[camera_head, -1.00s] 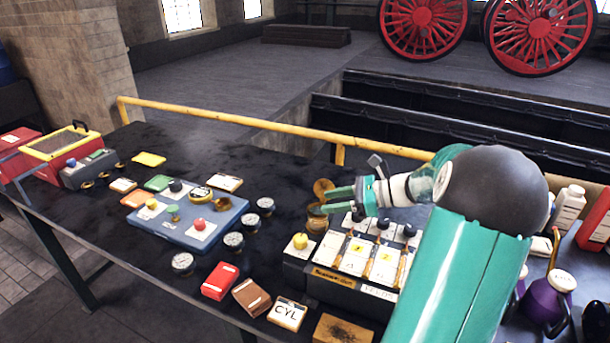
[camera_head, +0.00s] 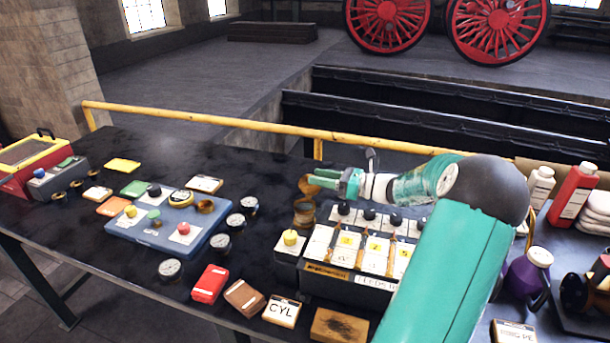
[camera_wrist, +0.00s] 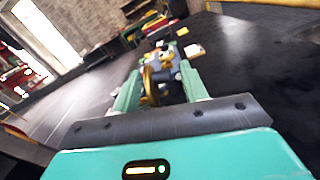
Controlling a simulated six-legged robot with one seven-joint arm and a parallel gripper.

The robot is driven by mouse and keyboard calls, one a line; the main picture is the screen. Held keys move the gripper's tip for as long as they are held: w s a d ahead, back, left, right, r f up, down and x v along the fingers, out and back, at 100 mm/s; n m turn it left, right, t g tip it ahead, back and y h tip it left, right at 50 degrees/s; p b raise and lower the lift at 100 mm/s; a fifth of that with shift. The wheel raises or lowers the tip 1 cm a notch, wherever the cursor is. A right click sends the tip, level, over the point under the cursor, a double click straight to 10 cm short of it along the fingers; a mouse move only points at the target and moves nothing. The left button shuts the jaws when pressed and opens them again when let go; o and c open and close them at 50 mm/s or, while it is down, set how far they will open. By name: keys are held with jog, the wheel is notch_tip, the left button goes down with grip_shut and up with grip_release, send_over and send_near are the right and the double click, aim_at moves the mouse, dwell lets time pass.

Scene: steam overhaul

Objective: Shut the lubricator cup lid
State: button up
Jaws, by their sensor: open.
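The brass lubricator cup (camera_head: 304,214) stands on the dark bench, just left of the control box. Its round brass lid (camera_head: 306,185) is raised, standing up above the cup's rim. My gripper (camera_head: 313,178) is open, its green fingertips level with the lid and above the cup in the head view. The fingers partly cover the lid there. In the wrist view a brass rounded part, seemingly the lid (camera_wrist: 149,86), shows between my open fingers (camera_wrist: 158,88). I cannot tell whether a finger touches it.
The control box (camera_head: 350,262) with black knobs and a yellow knob stands right of the cup. A blue panel (camera_head: 160,235) with gauges around it lies to the left. A yellow rail (camera_head: 220,123) runs along the back. Purple, white and red containers stand at right.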

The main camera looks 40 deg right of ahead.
jog(key=x, duration=0.4)
jog(key=shift+w+a, duration=0.15)
jog(key=shift+w, duration=0.2)
jog(key=c, duration=0.8)
jog(key=shift+s+n, duration=0.1)
jog(key=shift+n, duration=0.2)
